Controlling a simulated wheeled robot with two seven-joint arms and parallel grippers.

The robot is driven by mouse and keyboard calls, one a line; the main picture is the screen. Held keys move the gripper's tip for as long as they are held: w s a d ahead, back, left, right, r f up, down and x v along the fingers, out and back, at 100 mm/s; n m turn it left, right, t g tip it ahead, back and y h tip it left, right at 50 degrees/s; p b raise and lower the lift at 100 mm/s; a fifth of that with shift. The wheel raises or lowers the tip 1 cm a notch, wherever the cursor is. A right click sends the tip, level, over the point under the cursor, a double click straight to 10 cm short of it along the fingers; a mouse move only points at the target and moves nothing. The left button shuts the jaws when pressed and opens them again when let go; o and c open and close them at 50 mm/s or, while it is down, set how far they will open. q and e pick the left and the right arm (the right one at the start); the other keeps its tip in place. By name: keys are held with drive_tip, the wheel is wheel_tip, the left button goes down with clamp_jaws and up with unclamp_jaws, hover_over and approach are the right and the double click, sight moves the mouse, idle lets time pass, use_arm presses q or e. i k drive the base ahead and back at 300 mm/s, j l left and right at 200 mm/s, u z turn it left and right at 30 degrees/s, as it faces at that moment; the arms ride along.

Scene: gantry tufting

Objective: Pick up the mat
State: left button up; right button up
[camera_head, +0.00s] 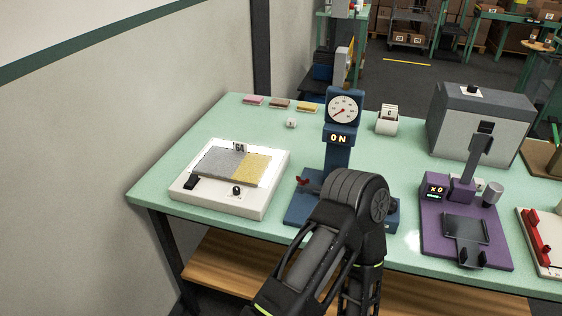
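A flat mat (222,165), grey on its left part and yellow on its right, lies on a white box-like station (263,198) at the left of the table. The station has a small label at its back edge, a black block at its front left and a dark knob at its front. One of my arms rises from the bottom middle, and its black elbow hides part of the blue gauge stand. No fingers of either gripper show, and nothing of mine touches the mat.
The green table (222,120) also bears a blue gauge stand (337,150) reading "ON", a purple station (437,240), a grey machine (465,130) and a white card holder (386,126). Small pink, brown and yellow pads lie along the back edge. A wall borders the left.

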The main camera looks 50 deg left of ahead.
sight(237, 164)
drive_tip(key=k+j, duration=0.35)
drive_tip(key=j, duration=0.15)
drive_tip(key=k+j, duration=0.7)
drive_tip(key=j, duration=0.25)
